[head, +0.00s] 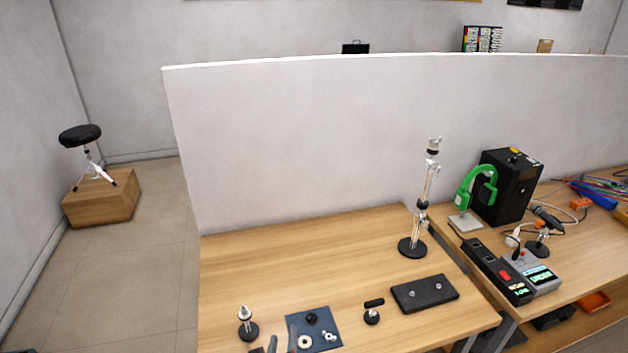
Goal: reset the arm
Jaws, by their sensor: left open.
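My left gripper (281,342) shows at the bottom edge, with only its dark fingertips in view. It is open, with a gap between the fingers, and nothing shows between them. It is at the left edge of a dark blue square pad (327,322) on the wooden table (300,260). On the pad lie a black knob-like part (312,318), a white ring (305,342) and small metal parts (328,336). Part of the pad's left side is hidden by the fingers. My right gripper is not in view.
A small stand (247,327) with a pale tip is left of the gripper. A short black stand (372,315), a black plate (425,293) and a tall metal stand (413,248) stand to the right. A white partition (300,140) rises behind. The table's back left is clear.

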